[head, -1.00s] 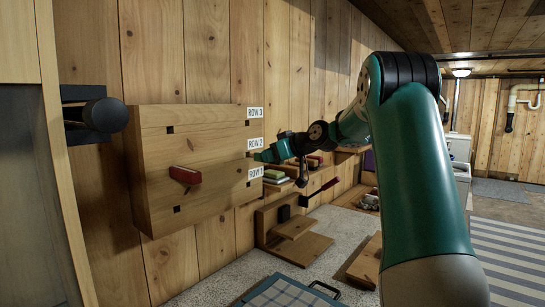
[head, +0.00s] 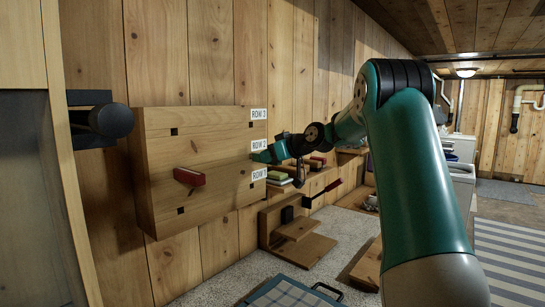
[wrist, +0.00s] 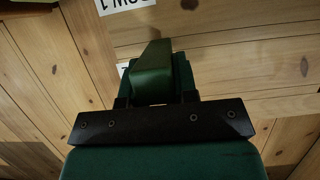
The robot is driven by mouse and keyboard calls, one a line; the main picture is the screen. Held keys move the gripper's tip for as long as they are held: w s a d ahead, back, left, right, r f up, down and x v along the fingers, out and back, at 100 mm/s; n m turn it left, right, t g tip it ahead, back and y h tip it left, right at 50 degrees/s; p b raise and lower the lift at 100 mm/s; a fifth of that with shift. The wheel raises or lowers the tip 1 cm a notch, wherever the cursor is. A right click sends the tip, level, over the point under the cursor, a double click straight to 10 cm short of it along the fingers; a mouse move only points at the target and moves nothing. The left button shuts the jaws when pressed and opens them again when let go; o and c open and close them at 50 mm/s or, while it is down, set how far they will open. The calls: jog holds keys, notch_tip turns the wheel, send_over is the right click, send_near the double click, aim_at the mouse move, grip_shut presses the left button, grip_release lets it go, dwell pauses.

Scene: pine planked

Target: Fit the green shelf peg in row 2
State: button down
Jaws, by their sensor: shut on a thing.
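A wooden block (head: 210,150) on the plank wall has square holes and labels ROW 3, ROW 2 (head: 259,145) and ROW 1. A red peg (head: 189,177) sticks out of its left side, at the middle level. My gripper (head: 262,157) is at the block's right side, by the ROW 2 label. It is shut on the green peg, which shows in the wrist view (wrist: 152,72) pointing away from the gripper toward the wood. The right-hand hole of row 2 is hidden, and I cannot tell whether the peg touches the block.
A dark round bracket (head: 105,120) juts out left of the block. A plaid-topped box (head: 290,292) is at the bottom. The space in front of the block is clear.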

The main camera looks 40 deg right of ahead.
jog(key=shift+w+a, duration=0.1)
jog(key=shift+w, duration=0.65)
jog(key=c, duration=0.8)
grip_release()
jog(key=shift+s, duration=0.1)
jog(key=b+v, duration=0.5)
jog(key=v, duration=1.2)
